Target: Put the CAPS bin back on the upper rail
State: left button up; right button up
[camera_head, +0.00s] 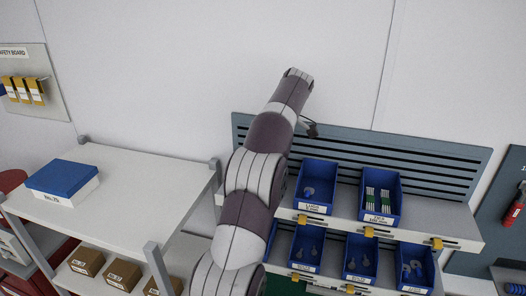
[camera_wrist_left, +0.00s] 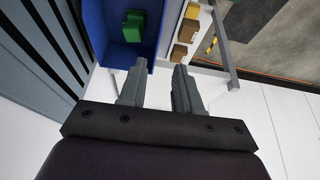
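Blue bins stand on the white upper rail (camera_head: 451,230) and on the row below. No label reads clearly as CAPS, so I cannot tell which bin it is. On the upper rail, one bin (camera_head: 316,186) holds a few blue-grey parts and another (camera_head: 380,196) holds white-and-green strips. My left arm crosses the middle of the head view and hides its own gripper and the rail's left end. In the left wrist view my left gripper (camera_wrist_left: 158,72) is open and empty, its fingers beside the near edge of a blue bin (camera_wrist_left: 149,37) with green pieces. My right gripper is out of view.
A grey slotted panel (camera_head: 425,165) stands behind the rail. Lower bins (camera_head: 359,258) sit below it. At left, a white trolley (camera_head: 150,190) carries a blue-lidded box (camera_head: 62,179), with brown boxes (camera_head: 123,274) beneath. Much of the trolley top is clear.

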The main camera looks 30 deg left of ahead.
pick_arm(q)
jog(key=w+a+r+t+y, duration=0.3)
jog(key=a+r+y, duration=0.3)
jog(key=y, duration=0.1)
jog(key=w+d+r+m+t+y, duration=0.1)
jog(key=w+d+r+m+t, duration=0.15)
jog(key=m+t, duration=0.25)
jog(key=d+f+m+t+h, duration=0.3)
jog(key=d+f+m+h, duration=0.15)
jog(key=d, duration=0.45)
jog(key=d+f+m+t+h, duration=0.2)
jog(key=d+f+m+h, duration=0.2)
jog(key=d+m, duration=0.3)
jog(key=s+d+f+m+g+h, duration=0.2)
jog(key=s+d+f+g, duration=0.1)
jog(key=s+d+f, duration=0.4)
jog(key=s+d+f+m+g+h, duration=0.2)
jog(key=s+d+f+h, duration=0.15)
jog(key=s, duration=0.55)
jog(key=s+f+g, duration=0.2)
jog(key=s+f, duration=0.1)
jog(key=s, duration=0.4)
jog(key=s+a+f+m+g+y, duration=0.1)
jog(key=s+f+g, duration=0.2)
jog(key=s, duration=0.4)
jog(key=shift+y, duration=0.3)
